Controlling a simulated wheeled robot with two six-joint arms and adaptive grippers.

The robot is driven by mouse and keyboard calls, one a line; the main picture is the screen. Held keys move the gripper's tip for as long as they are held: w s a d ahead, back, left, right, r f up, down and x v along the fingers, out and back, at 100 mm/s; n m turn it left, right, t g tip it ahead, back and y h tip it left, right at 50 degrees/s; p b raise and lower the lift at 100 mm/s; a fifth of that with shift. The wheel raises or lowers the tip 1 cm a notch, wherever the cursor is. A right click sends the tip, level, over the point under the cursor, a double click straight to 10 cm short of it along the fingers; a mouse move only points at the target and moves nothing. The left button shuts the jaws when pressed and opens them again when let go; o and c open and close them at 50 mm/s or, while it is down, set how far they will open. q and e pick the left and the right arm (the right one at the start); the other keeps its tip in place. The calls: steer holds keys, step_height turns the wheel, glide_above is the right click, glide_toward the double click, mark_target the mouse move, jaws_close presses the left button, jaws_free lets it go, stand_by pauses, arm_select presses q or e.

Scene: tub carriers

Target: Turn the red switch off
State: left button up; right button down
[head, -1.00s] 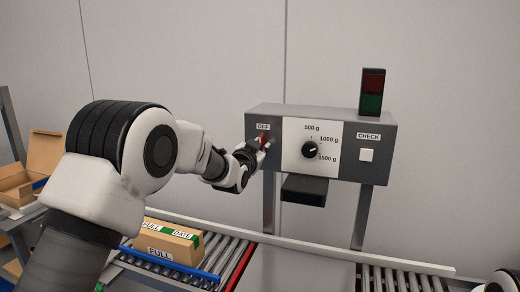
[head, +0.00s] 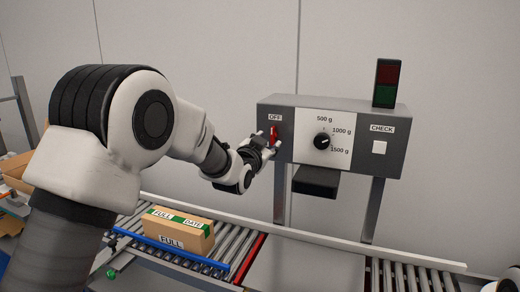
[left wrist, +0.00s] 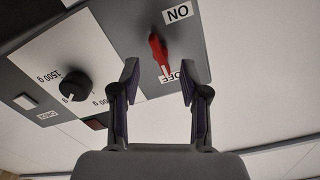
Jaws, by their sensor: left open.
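The red switch (head: 274,133) is a lever on the left of the grey control box's front, just below the OFF label (head: 275,117). In the left wrist view the switch (left wrist: 159,52) shows upside down, between the ON label (left wrist: 178,12) and the OFF label; its narrow end points towards OFF. My left gripper (head: 266,140) is open at the lever. In the wrist view its two fingers (left wrist: 160,80) stand apart, one on each side of the lever's line. I cannot tell whether a finger touches it. My right gripper is not in view.
The box (head: 397,150) also bears a black dial (head: 322,141), a white CHECK button (head: 379,148) and a red-green lamp (head: 386,83). A black block (head: 316,182) juts out below. A carton marked FULL (head: 178,236) sits on the roller conveyor (head: 225,255).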

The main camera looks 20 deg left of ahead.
arm_select(q)
steer(key=s, duration=0.7)
steer(key=shift+s, duration=0.3)
steer(key=shift+a, duration=0.1)
steer(key=s+f+g, duration=0.3)
steer(key=f, duration=0.9)
steer(key=s+a+f+g, duration=0.1)
steer(key=s+f+g, duration=0.15)
steer(key=f, duration=0.95)
steer(key=s+f+g, duration=0.2)
steer(key=s+f, duration=0.2)
steer(key=f, duration=0.8)
steer(key=s+f+n+g, duration=0.2)
steer(key=s+f+g, duration=0.2)
steer(key=s+f, duration=0.75)
steer(key=s+f+n+g, duration=0.3)
steer(key=s+g, duration=0.3)
steer(key=s, duration=1.7)
steer(key=shift+a+f+g, duration=0.3)
steer(key=shift+f+g, duration=0.05)
steer(key=shift+f, duration=0.25)
